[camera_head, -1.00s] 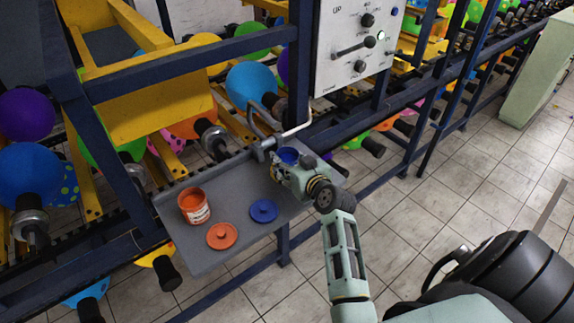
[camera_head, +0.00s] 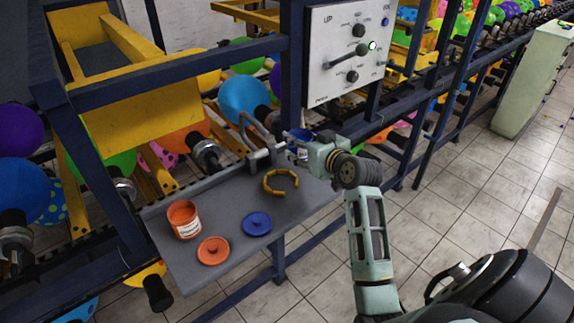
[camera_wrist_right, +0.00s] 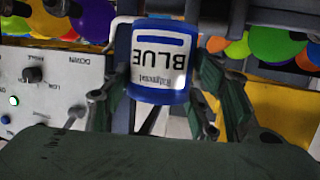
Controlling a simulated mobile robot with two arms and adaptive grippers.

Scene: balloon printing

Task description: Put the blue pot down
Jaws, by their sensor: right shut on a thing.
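The blue pot (camera_head: 299,141) is in my right gripper at the back right of the grey shelf, mostly hidden by the gripper in the head view. In the right wrist view the pot (camera_wrist_right: 160,60) shows its white label reading BLUE, upside down, between the fingers. My right gripper (camera_wrist_right: 165,100) is shut on it; it also shows in the head view (camera_head: 303,150). I cannot tell whether the pot touches the shelf (camera_head: 215,198). The blue lid (camera_head: 257,223) lies flat on the shelf. My left gripper is not in view.
An open orange pot (camera_head: 184,219) and an orange lid (camera_head: 213,251) are on the shelf's left part. A yellow open ring (camera_head: 280,184) lies near its back right. A control panel (camera_head: 347,50) and blue frame posts stand behind. The shelf's front right is clear.

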